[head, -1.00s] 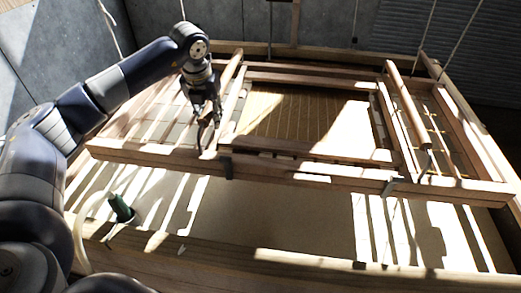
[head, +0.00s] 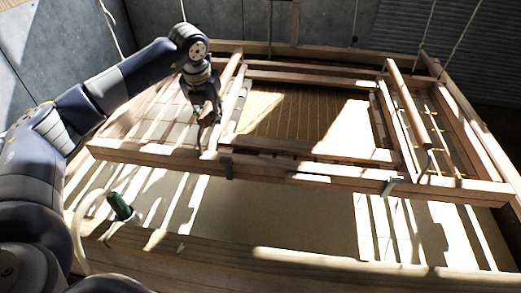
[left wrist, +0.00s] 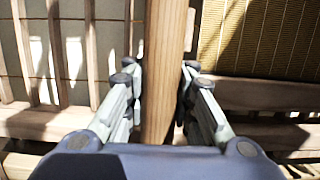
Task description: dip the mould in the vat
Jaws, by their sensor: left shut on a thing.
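The mould is a wooden frame with a brown ribbed screen (head: 290,115), lying level over the vat among wooden bars in the head view. The screen also shows in the left wrist view (left wrist: 265,40). My left gripper (head: 207,118) is at the mould's left side. In the left wrist view its fingers (left wrist: 160,76) are shut on a long wooden bar (left wrist: 165,45), one on each side. The vat is a large wooden box with a thick front rim (head: 300,262) and a pale surface inside (head: 275,212). My right gripper is not in view.
A second round bar (head: 406,105) stands along the mould's right side. Ropes (head: 460,38) hang at the back. A green object (head: 120,206) with a pale hose (head: 77,230) is at the vat's front left. Strong sun stripes blur edges.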

